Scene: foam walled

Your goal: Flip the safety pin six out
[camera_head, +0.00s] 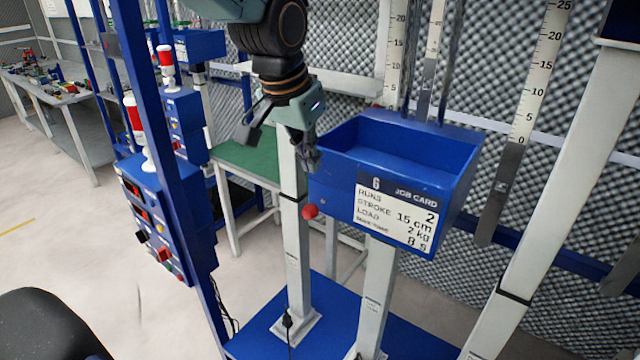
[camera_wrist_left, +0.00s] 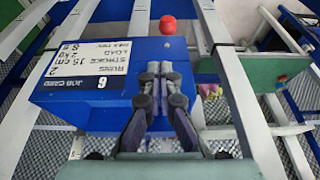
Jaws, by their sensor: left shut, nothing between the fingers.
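The blue box (camera_head: 400,165) carries a white job card (camera_head: 397,214) marked 6. A red ball knob (camera_head: 310,211) sits at the box's lower left corner; I take it for the end of safety pin six, and its shaft is not clear. My left gripper (camera_head: 311,158) is shut and empty at the box's left upper edge, above the knob and apart from it. In the left wrist view the closed fingers (camera_wrist_left: 160,72) lie in front of the box (camera_wrist_left: 75,105), and the red knob (camera_wrist_left: 168,24) is beyond their tips. My right gripper is not in view.
White posts (camera_head: 375,295) rise from a blue base (camera_head: 262,335) under the box. A blue upright (camera_head: 165,150) and a control box (camera_head: 155,220) with a red lamp stand at the left. Ruled scales (camera_head: 528,90) stand behind right. A green-topped table (camera_head: 245,160) is behind the gripper.

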